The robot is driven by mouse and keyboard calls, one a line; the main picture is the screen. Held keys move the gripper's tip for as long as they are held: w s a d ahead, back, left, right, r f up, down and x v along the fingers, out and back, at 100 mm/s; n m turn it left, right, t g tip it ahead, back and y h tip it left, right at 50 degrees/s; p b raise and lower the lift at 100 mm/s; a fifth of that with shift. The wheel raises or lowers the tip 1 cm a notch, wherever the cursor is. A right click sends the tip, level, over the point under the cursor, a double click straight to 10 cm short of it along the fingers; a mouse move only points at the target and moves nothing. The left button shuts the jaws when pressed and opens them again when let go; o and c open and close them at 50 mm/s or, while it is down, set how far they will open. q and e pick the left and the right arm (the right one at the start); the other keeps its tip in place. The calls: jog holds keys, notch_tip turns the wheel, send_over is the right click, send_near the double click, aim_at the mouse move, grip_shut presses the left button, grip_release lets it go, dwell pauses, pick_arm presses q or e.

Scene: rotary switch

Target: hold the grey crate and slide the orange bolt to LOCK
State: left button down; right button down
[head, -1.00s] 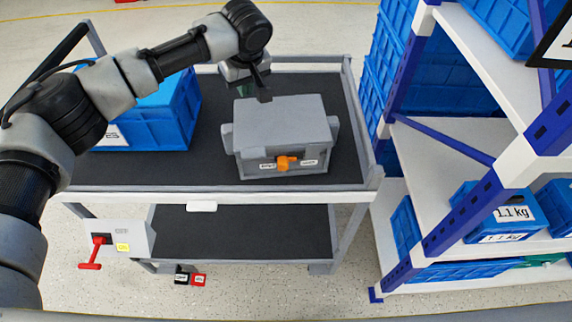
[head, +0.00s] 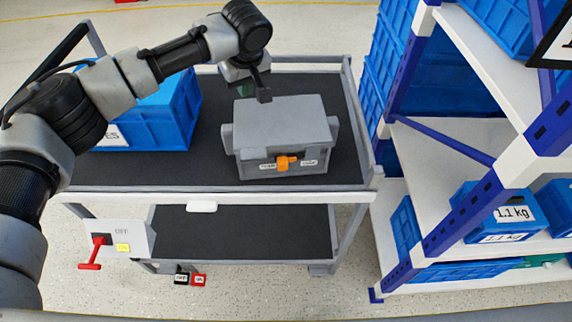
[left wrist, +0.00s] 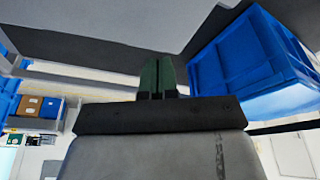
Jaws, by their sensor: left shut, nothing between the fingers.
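The grey crate (head: 283,125) stands upright on the dark top of the cart, its lid closed. The orange bolt (head: 286,163) sits on its front face between two small white labels, whose text is too small to read. My left gripper (head: 262,95) is above the back left of the crate's lid, shut and empty. I cannot tell whether it touches the lid. In the left wrist view its green fingers (left wrist: 157,76) are together with nothing between them. My right gripper is not in view.
A blue bin (head: 165,118) stands on the cart's left. A blue and white shelf (head: 450,165) with blue bins is at the right. A red lever (head: 92,262) hangs on the cart's front left. Bare cart top (head: 345,150) lies right of the crate.

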pick_arm(q)
jog(key=shift+f, duration=0.4)
dwell(0.3)
jog(key=shift+f, duration=0.4)
jog(key=shift+s+f, duration=0.1)
